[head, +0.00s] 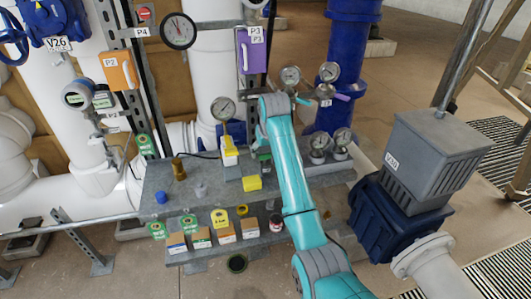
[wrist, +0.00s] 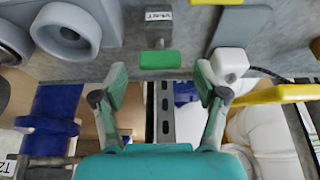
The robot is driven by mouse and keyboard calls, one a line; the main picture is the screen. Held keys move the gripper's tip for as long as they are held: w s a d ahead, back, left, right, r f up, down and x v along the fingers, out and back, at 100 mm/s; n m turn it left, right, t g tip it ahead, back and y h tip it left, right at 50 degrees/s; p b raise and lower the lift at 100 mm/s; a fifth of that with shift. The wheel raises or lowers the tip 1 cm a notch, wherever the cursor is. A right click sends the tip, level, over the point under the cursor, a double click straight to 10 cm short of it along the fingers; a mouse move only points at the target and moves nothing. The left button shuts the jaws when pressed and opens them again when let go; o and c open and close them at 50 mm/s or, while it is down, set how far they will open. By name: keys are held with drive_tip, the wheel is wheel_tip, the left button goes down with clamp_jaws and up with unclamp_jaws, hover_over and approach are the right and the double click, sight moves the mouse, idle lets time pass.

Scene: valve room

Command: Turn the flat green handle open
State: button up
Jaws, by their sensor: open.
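The flat green handle (wrist: 160,60) shows in the upper middle of the wrist view, on a small grey valve body below a white label (wrist: 158,15). My gripper (wrist: 161,88) is open, with one finger on either side of the handle's line in the picture. Nothing is between the fingertips, and the handle appears apart from both fingers. In the head view my teal arm reaches up over the grey bench, and its wrist hides most of the gripper and the handle.
A yellow handle (wrist: 275,95) on a white valve stands right of my gripper in the wrist view. A grey round fitting (wrist: 68,28) is at upper left. In the head view, the bench (head: 160,180) carries several small parts; gauges (head: 290,76) and a grey actuator (head: 435,145) stand at right.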

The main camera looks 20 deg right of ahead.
drive_tip(key=shift+w+f, duration=0.2)
drive_tip(key=shift+f, duration=0.4)
drive_tip(key=c, duration=1.2)
drive_tip(key=shift+o, duration=0.2)
